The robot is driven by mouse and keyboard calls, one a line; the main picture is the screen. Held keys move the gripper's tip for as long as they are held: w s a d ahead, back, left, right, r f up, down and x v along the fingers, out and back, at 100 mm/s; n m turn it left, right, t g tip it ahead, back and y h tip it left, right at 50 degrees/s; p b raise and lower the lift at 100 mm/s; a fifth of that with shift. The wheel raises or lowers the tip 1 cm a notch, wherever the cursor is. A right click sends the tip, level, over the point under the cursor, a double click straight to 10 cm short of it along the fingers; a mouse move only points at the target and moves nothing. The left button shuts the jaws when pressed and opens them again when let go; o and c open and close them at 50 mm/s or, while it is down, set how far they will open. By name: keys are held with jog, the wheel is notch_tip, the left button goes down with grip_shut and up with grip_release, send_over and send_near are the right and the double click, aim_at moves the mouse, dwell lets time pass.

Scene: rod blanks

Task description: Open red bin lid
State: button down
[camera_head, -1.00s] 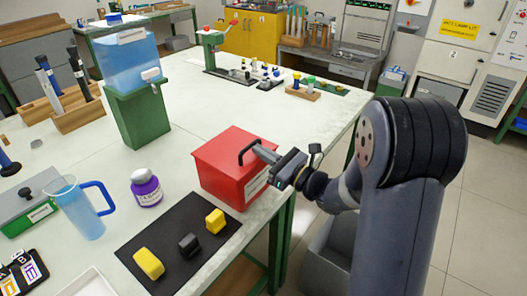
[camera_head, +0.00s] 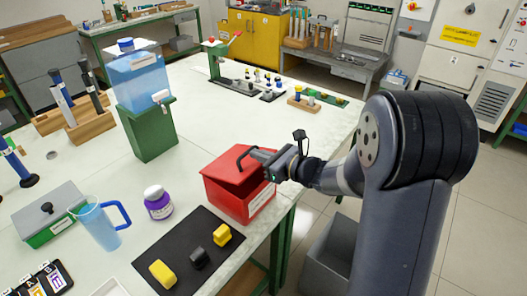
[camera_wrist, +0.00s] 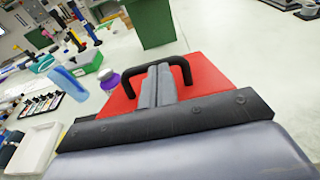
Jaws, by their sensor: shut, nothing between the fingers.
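The red bin (camera_head: 225,198) stands near the table's front edge in the head view. Its red lid (camera_head: 226,163) looks tilted up a little, with a darker gap under it. The black arched handle (camera_head: 240,154) is on top of the lid. My gripper (camera_head: 256,155) is shut and empty, with its tips at the handle. In the wrist view, the shut fingers (camera_wrist: 157,84) reach the black handle (camera_wrist: 182,63), inside or just under its arch. The wrist view hides part of the lid (camera_wrist: 208,80) behind my gripper. The bin's inside cannot be made out.
A black mat (camera_head: 178,246) with yellow and black blocks lies in front of the bin. A purple-labelled jar (camera_head: 157,203) and a blue jug (camera_head: 98,224) stand to the left. A green stand (camera_head: 150,132) with a blue tank is behind.

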jog(key=shift+g+h, duration=0.6)
jog(key=shift+h, duration=0.1)
jog(key=a+r+p, duration=0.1)
jog(key=w+a+r+p, duration=0.1)
jog(key=r+p, duration=0.1)
jog(key=w+a+r+p, duration=0.1)
jog(key=r, duration=0.1)
jog(key=shift+w+a, duration=0.1)
jog(key=shift+w, duration=0.1)
jog(key=w+a+r+p, duration=0.1)
jog(key=w+a+r, duration=0.2)
jog(key=w+a, duration=0.3)
jog(key=shift+a+r, duration=0.4)
jog(key=shift+a, duration=0.3)
jog(key=shift+s, duration=0.1)
